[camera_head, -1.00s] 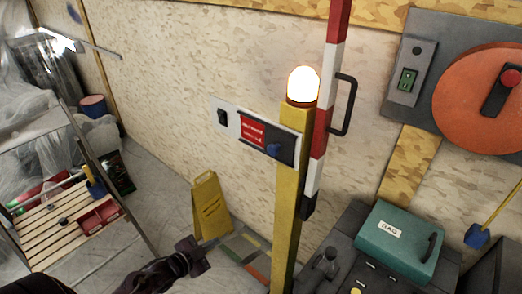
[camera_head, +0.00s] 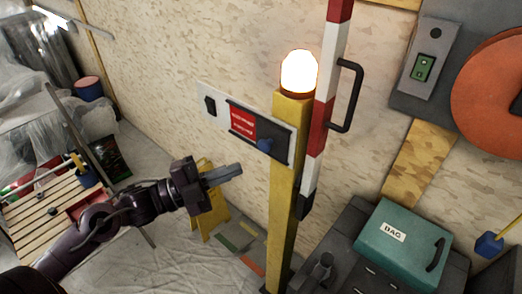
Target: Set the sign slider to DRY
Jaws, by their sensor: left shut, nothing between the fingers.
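The sign panel (camera_head: 213,92) is a pale plate fixed across the yellow post (camera_head: 284,195). It has a black switch at its left end and a dark track with a red label (camera_head: 242,123), whose text I cannot read. My right gripper is not in view.
A lit lamp (camera_head: 298,72) tops the post, with a red-and-white barrier arm (camera_head: 325,110) and black handle beside it. A yellow floor sign (camera_head: 212,222) stands behind my left gripper. A teal box (camera_head: 403,245) sits on a grey cabinet at right. A slatted bench (camera_head: 35,220) is at left.

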